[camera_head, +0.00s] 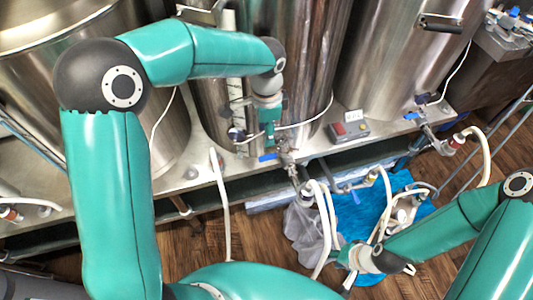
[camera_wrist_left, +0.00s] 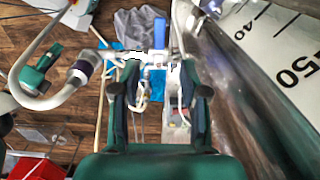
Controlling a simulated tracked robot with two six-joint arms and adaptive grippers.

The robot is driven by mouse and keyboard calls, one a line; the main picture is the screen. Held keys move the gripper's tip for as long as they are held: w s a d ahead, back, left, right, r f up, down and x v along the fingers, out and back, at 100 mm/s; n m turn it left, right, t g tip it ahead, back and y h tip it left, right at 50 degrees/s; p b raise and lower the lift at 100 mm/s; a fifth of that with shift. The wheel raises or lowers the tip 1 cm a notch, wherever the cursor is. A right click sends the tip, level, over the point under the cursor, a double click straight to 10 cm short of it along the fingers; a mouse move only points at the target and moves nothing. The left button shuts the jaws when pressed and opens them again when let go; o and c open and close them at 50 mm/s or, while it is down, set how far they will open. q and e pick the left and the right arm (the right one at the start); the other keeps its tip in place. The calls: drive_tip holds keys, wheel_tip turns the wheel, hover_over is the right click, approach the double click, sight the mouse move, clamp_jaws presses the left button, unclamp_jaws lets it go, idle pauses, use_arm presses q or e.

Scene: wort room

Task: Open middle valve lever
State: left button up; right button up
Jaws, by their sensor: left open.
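The middle valve (camera_head: 287,160) sits at the foot of the middle steel tank, with a blue lever (camera_head: 268,157) on its left side. My left gripper (camera_head: 268,145) hangs just above the lever, pointing down. In the left wrist view its two fingers (camera_wrist_left: 159,92) are apart with nothing held between them. The blue lever (camera_wrist_left: 161,36) stands beyond the fingertips there, near the middle, beside the metal valve body (camera_wrist_left: 150,58). Whether a finger touches it cannot be told. My right gripper (camera_head: 358,258) is low at the right, by the white hoses; its fingers are unclear.
Steel tanks (camera_head: 385,60) stand on a metal bench. A small control box (camera_head: 348,130) with a red button is right of the valve. White hoses (camera_head: 322,225) hang below, over a blue cloth (camera_head: 360,205) and a grey cloth (camera_head: 302,228). Another valve (camera_head: 425,125) is further right.

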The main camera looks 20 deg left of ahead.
sight(266, 157)
use_arm(q)
wheel_tip(266, 157, down, 11)
drive_tip(key=shift+r+b, duration=0.1)
drive_tip(key=shift+b, duration=0.4)
clamp_jaws()
